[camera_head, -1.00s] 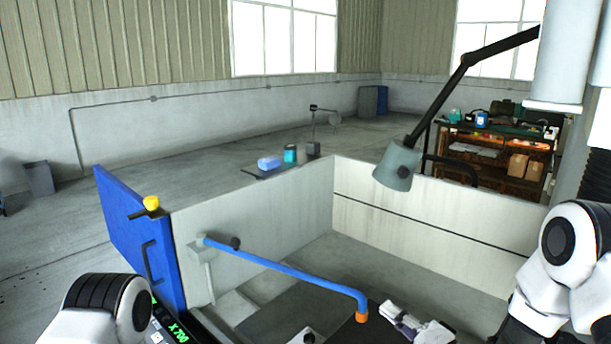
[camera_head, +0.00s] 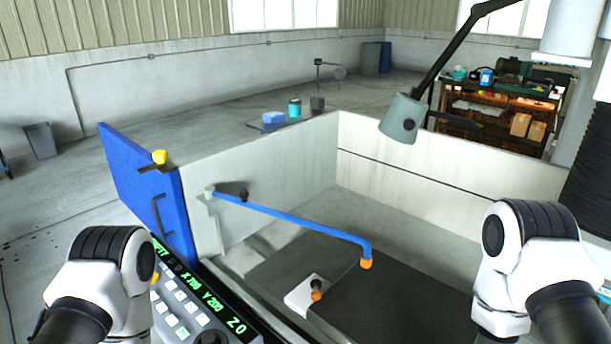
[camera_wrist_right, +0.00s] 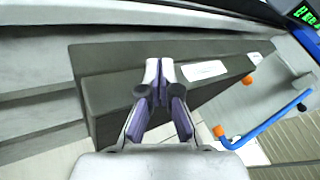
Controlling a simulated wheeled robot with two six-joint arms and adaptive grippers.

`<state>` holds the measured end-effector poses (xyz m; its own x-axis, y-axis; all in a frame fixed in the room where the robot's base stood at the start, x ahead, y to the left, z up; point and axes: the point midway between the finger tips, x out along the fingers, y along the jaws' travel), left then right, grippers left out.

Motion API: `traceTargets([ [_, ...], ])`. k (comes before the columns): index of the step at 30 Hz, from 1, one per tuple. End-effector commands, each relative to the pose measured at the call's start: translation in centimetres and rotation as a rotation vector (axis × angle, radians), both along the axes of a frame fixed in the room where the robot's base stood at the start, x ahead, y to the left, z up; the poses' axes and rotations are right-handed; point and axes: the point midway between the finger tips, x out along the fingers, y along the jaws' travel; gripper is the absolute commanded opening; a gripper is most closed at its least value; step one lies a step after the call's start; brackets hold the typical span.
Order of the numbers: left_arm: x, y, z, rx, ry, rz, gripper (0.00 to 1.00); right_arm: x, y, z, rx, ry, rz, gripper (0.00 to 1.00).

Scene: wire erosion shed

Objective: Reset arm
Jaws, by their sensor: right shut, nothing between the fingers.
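My right gripper (camera_wrist_right: 159,75) shows in the right wrist view with its two fingers together and nothing between them. It appears over a dark grey block or slab (camera_wrist_right: 105,100); whether it touches cannot be told. In the head view only white and black joints of my right arm (camera_head: 525,255) show at the lower right, and its gripper is out of frame. My left arm (camera_head: 108,275) shows at the lower left; its gripper is not visible. Both arms are bent at either side of the machine tank.
A blue pipe (camera_head: 295,220) with an orange tip crosses the tank. A blue door panel (camera_head: 145,195) and a lit control panel (camera_head: 215,303) stand at left. A lamp (camera_head: 401,118) hangs over the tank wall.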

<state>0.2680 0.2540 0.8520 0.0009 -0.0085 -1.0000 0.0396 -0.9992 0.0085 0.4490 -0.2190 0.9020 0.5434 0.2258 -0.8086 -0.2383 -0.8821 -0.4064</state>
Motion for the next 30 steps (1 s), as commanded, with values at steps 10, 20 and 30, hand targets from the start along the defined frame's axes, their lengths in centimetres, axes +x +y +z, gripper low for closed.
traceTargets([
  [10, 0.0, 0.0, 0.0, 0.000, 0.000, 0.000, 0.00, -17.7, -3.2, -4.9, -0.322, 0.521, 0.304, 0.00],
  [20, 0.0, 0.0, -9.7, 0.000, 0.000, 0.000, 0.00, -18.2, -3.3, -14.6, -0.330, 0.536, 0.321, 0.00],
  [30, 0.0, 0.0, -10.0, 0.000, 0.000, 0.000, 0.00, -18.1, -3.3, -14.9, -0.329, 0.534, 0.320, 0.00],
])
